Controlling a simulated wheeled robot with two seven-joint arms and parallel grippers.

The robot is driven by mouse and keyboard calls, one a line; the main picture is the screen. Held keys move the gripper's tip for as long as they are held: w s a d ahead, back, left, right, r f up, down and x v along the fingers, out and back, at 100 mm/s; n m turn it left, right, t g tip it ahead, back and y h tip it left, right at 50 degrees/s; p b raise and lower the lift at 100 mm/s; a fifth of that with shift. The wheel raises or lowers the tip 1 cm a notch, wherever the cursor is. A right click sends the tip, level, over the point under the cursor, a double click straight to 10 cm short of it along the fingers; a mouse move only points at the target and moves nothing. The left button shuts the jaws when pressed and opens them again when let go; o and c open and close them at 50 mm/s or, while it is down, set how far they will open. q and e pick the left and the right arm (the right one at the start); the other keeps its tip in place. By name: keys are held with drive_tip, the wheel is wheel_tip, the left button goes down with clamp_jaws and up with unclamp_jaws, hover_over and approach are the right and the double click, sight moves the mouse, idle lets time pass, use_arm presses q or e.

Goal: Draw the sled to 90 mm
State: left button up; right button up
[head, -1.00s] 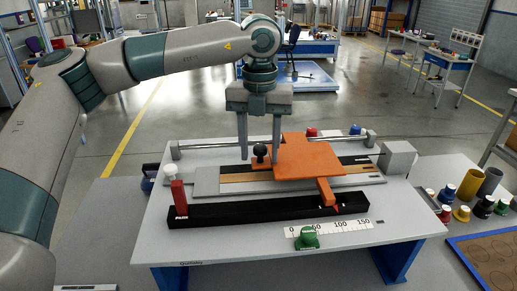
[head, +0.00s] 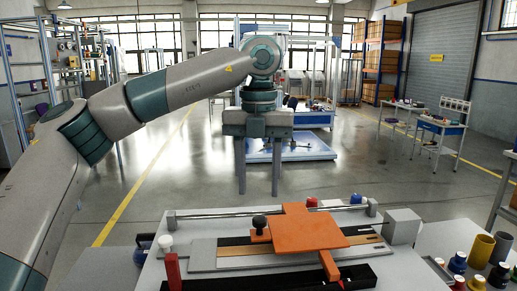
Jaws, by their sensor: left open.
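The orange sled (head: 308,235) sits across the rail and track on the bench, with an orange arm (head: 329,265) reaching toward the front. A black knob (head: 259,222) stands at its left side. My left gripper (head: 258,190) is open and empty, its two fingers pointing down above the knob and clear of it. The black front bar (head: 300,281) is partly cut off by the bottom edge. The number scale is out of view, so no reading shows. My right gripper is not in view.
A red post with a white top (head: 168,258) stands at the left. A grey block (head: 403,226) stands at the rail's right end. Coloured cups and pots (head: 480,249) are at the far right. The air around the gripper is free.

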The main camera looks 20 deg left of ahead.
use_arm(q)
wheel_tip(320, 180, up, 8)
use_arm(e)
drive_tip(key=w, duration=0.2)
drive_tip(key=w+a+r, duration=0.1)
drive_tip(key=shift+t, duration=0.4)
use_arm(q)
drive_tip(key=shift+s+f, duration=0.1)
drive_tip(key=shift+s, duration=0.05)
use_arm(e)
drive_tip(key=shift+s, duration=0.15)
